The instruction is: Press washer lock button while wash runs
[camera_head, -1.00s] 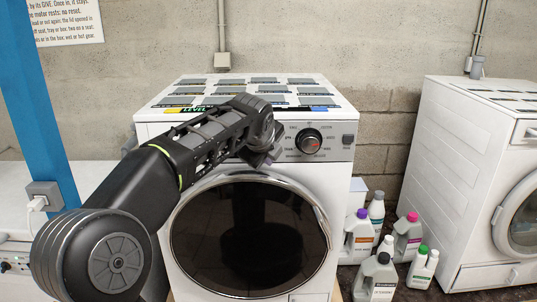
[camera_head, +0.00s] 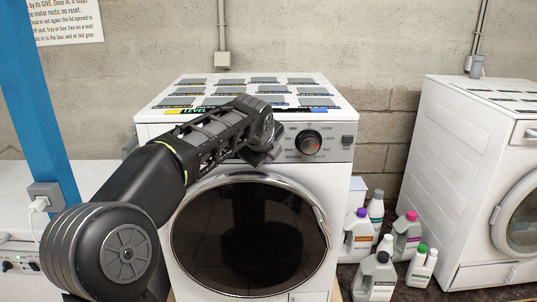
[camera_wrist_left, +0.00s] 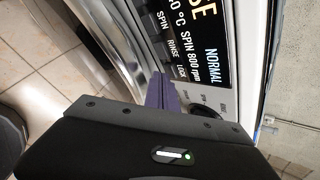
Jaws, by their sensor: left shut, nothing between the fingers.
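The white front-loading washer (camera_head: 323,180) stands in the middle of the head view, its round dark door (camera_head: 250,235) closed. My left gripper (camera_head: 258,157) is at its control panel, left of the dial (camera_head: 308,142), and hides part of the panel. In the left wrist view the fingers (camera_wrist_left: 168,90) are shut and empty, close to the panel beside the display (camera_wrist_left: 205,45). The display reads NORMAL, SPIN 800 rpm, with a LOCK label near the fingertips. The lock button itself is not clearly visible; I cannot tell whether the fingers touch it. My right gripper is not in view.
Several detergent bottles (camera_head: 362,235) stand on the floor right of the washer. A second white washer (camera_head: 450,165) is farther right. A blue post (camera_head: 35,105) with a grey socket (camera_head: 45,195) stands at left. Labelled tiles cover the washer top.

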